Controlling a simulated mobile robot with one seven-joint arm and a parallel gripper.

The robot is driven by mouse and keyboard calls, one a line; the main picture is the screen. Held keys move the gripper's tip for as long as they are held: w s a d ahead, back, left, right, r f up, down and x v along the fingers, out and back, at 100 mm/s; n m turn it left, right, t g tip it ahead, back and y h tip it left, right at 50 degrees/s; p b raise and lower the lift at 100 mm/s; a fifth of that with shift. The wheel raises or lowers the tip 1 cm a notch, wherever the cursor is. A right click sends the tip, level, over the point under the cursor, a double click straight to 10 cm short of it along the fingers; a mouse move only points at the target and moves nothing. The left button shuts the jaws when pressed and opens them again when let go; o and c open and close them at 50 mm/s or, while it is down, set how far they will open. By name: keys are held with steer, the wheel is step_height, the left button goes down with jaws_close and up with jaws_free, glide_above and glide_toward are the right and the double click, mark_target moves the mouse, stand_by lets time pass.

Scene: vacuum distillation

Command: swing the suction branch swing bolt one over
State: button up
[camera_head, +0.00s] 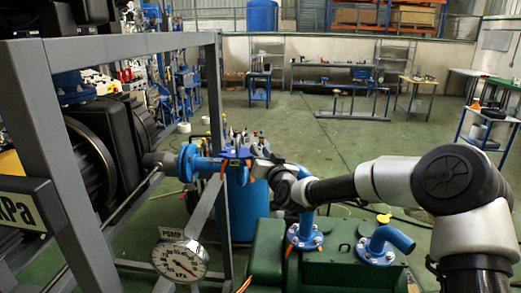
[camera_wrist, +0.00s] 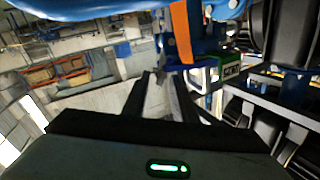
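The suction branch is a blue flanged pipe (camera_head: 190,163) at the left centre of the head view, joined to a grey pipe on the frame side. A blue fitting with orange parts sits at its right end. In the wrist view, an orange strip (camera_wrist: 181,32) hangs beside blue metal parts (camera_wrist: 205,45) just beyond my fingertips. I cannot tell which small part is swing bolt one. My gripper (camera_wrist: 160,78) has its two dark fingers apart, with a narrow gap and nothing clearly held. In the head view my wrist reaches the fitting and hides part of it.
A grey steel frame (camera_head: 66,150) stands at left, with a pressure gauge (camera_head: 180,262) low beside it. A green machine (camera_head: 330,262) with blue pipe stubs lies under my arm. A blue drum (camera_head: 246,205) stands behind the fitting. Open floor lies beyond.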

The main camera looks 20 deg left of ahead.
steer(key=shift+w+a, duration=0.2)
steer(key=shift+w, duration=0.05)
jaws_close()
steer(key=shift+s+a+r+n+g+h+b, duration=0.15)
steer(key=shift+a+n+g+h+b, duration=0.15)
steer(key=shift+a+n+b, duration=0.45)
steer(key=shift+s+a+r+n+g+h+b, duration=0.2)
steer(key=shift+a+n+g+h, duration=0.1)
steer(key=shift+n, duration=0.75)
jaws_free()
steer(key=shift+d, duration=0.1)
